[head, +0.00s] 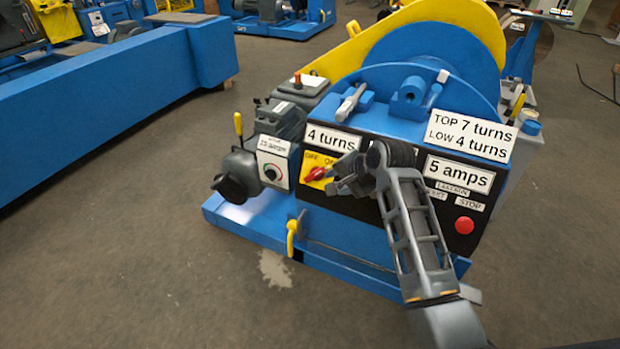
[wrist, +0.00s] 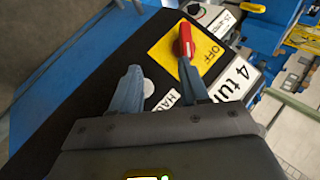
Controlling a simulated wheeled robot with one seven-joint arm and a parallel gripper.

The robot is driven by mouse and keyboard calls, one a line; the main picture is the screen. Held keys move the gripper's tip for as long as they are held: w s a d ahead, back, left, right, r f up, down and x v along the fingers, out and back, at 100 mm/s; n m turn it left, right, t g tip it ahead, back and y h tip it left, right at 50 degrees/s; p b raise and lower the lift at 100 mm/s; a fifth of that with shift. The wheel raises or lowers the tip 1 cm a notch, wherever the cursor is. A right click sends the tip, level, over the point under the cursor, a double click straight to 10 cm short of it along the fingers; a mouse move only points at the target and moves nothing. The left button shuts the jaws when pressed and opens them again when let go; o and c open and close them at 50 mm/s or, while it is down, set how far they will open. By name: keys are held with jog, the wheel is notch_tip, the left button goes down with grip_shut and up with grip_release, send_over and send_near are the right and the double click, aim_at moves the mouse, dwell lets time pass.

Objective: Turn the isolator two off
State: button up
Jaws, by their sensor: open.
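A red isolator handle (head: 316,173) sits on a yellow plate (head: 312,184) marked OFF and ON, on the black front panel. In the wrist view the red handle (wrist: 186,38) shows at the top, with the yellow plate (wrist: 207,50) and the word OFF beside it. I see no number two on it. My gripper (head: 345,184) is just right of the handle in the head view. In the wrist view my gripper (wrist: 158,66) has its fingers apart and empty. The right fingertip overlaps the handle's near end; I cannot tell if they touch.
A "4 turns" label (head: 332,139) is above the plate. A dial box (head: 273,163) stands left of it. A red stop button (head: 464,225) and a "5 amps" label (head: 459,174) are at the panel's right. A yellow lever (head: 291,238) is below. Floor is clear in front.

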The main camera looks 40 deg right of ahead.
aim_at(316, 174)
jog(key=shift+m+y, duration=0.6)
jog(key=shift+m, duration=0.1)
jog(key=w+f, duration=0.1)
jog(key=w, duration=0.2)
jog(key=w+f+b, duration=0.1)
jog(key=w, duration=0.2)
jog(key=w+d+f, duration=0.1)
jog(key=w+f, duration=0.1)
jog(key=w, duration=0.1)
grip_shut()
